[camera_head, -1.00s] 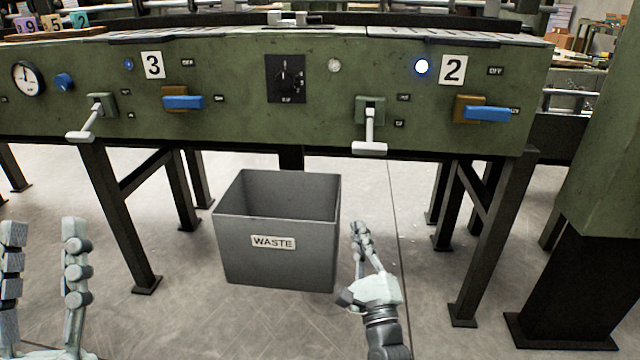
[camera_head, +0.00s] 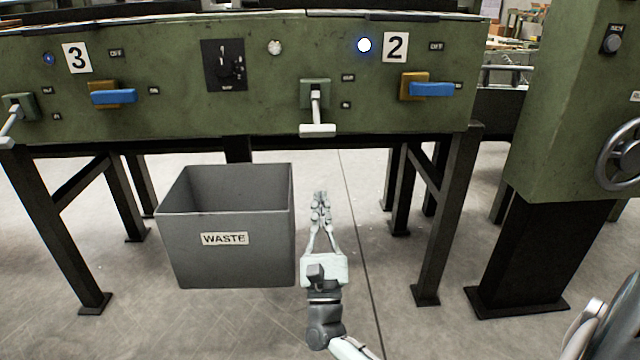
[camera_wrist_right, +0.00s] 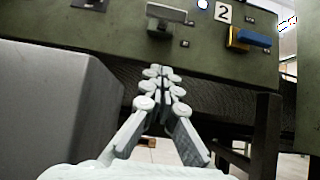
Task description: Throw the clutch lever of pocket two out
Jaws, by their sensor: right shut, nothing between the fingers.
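The pocket two panel carries the number plate 2 (camera_head: 396,47). Left of the plate is a lever with a white T-shaped handle (camera_head: 317,130) hanging down from a green block; it also shows in the right wrist view (camera_wrist_right: 168,13). Right of it is a blue-handled lever (camera_head: 431,89) on a brown block, pointing right. The small labels beside both are hard to read. My right gripper (camera_head: 320,196) is shut and empty, in front of and below the white-handled lever, apart from it. My left gripper is out of view.
A grey waste bin (camera_head: 225,272) stands left of my right gripper; its wall is close in the wrist view (camera_wrist_right: 50,110). The pocket three panel (camera_head: 77,58) is at left. Black table legs (camera_head: 432,230) and a green column with a handwheel (camera_head: 625,155) stand at right.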

